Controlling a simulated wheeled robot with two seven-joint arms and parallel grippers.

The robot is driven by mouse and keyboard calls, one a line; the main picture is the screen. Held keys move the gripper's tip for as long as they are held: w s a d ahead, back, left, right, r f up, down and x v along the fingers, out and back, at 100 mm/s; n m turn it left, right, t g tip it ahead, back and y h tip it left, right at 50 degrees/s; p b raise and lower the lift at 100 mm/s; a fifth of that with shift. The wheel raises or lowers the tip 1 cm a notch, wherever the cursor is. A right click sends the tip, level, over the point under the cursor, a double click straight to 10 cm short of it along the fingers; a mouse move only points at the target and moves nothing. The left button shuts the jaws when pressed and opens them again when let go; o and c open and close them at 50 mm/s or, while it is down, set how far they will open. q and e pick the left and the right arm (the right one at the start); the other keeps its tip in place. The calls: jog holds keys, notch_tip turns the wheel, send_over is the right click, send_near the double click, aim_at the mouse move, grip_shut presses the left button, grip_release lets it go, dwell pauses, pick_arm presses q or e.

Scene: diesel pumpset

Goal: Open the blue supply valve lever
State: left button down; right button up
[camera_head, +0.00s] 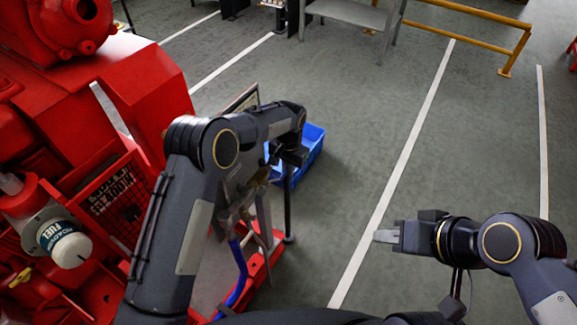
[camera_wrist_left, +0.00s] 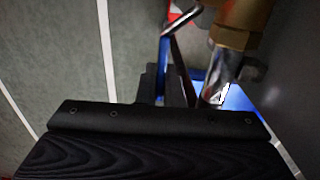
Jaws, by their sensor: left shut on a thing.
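The blue supply valve lever (camera_wrist_left: 163,70) shows in the left wrist view as a narrow blue strip with a bent metal end above it. The brass valve body (camera_wrist_left: 243,20) is beside it to the right. My left gripper (camera_wrist_left: 165,95) is shut on the lever; its dark fingers partly hide it. In the head view my left gripper (camera_head: 291,157) points down just right of the brass valve (camera_head: 260,178), and my arm hides most of the lever there. My right gripper (camera_head: 386,236) is held out over open floor on the right, empty, its fingers appearing together.
The red pumpset (camera_head: 140,85) fills the left side, with a white fuel filter (camera_head: 65,243) on it. A blue bin (camera_head: 312,140) lies on the floor behind my left gripper. A blue hose (camera_head: 238,270) runs below the valve. A yellow rail (camera_head: 470,35) stands far back. The right floor is clear.

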pick_arm(q)
jog(key=shift+f, duration=0.15)
jog(key=c, duration=1.6)
grip_release()
jog(key=shift+o, duration=0.2)
notch_tip(320, 180, up, 8)
jog(key=shift+f, duration=0.1)
